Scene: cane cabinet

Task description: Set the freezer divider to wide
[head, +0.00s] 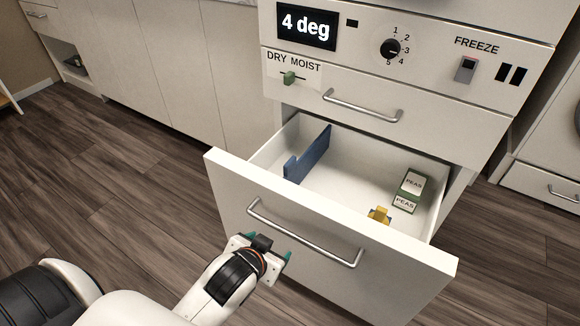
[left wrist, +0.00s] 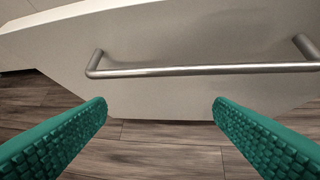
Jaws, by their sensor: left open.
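The freezer drawer (head: 330,240) is pulled open, and its bar handle (head: 303,234) runs across its front. The handle also shows in the left wrist view (left wrist: 200,70). A blue divider (head: 308,156) stands upright inside, toward the drawer's left side. My left gripper (head: 266,250) is in front of the drawer's face, near the handle's left part. Its green fingers (left wrist: 160,112) are wide apart with nothing between them, and the handle lies ahead of them, apart from the fingertips. My right gripper is in neither view.
A green and white peas box (head: 411,187) and a yellow item (head: 380,214) sit in the drawer's right part. Above are a closed drawer with a handle (head: 362,107), a green slider (head: 289,78), a dial (head: 390,48) and a freeze switch (head: 466,69). Floor at left is clear.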

